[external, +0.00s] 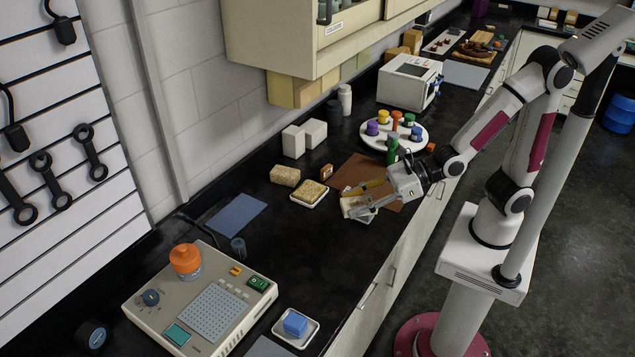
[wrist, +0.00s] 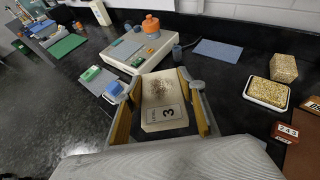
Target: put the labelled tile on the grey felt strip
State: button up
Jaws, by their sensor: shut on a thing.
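My gripper (external: 364,202) is shut on a pale, brown-speckled tile, held between its two fingers. In the wrist view the tile (wrist: 162,90) lies between the finger pads of my gripper (wrist: 159,78), its white label (wrist: 165,117) with a "3" towards me. The tile (external: 351,204) also shows in the external view, over or close to the black counter; its height is hard to tell. A blue-grey flat strip (external: 236,214) lies bare near the wall, and also shows in the wrist view (wrist: 222,53). A greyer flat piece (external: 269,347) is cut off at the bottom edge.
A beige instrument (external: 200,300) with an orange-capped jar (external: 185,260) stands at the front left. A white tray with a blue block (external: 295,324) is beside it. A speckled block (external: 285,176), a tray with a sponge-like slab (external: 309,193) and a brown mat (external: 375,172) are near my gripper.

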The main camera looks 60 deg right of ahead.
jog(key=w+a+f+m+t+h, duration=0.1)
jog(key=w+a+f, duration=0.25)
jog(key=a, duration=0.35)
jog(key=w+a+f+m+h, duration=0.1)
jog(key=w+a+f, duration=0.2)
jog(key=w+a, duration=0.3)
jog(key=w+a+f+m+t+h, duration=0.2)
jog(key=w+a+f+m+h, duration=0.1)
jog(key=w+a+f, duration=0.25)
jog(key=w+d+m+h, duration=0.1)
jog(key=w+d+r+m+h, duration=0.2)
jog(key=w+h, duration=0.1)
jog(key=shift+d, duration=0.3)
dwell(0.4)
jog(key=shift+f, duration=3.1)
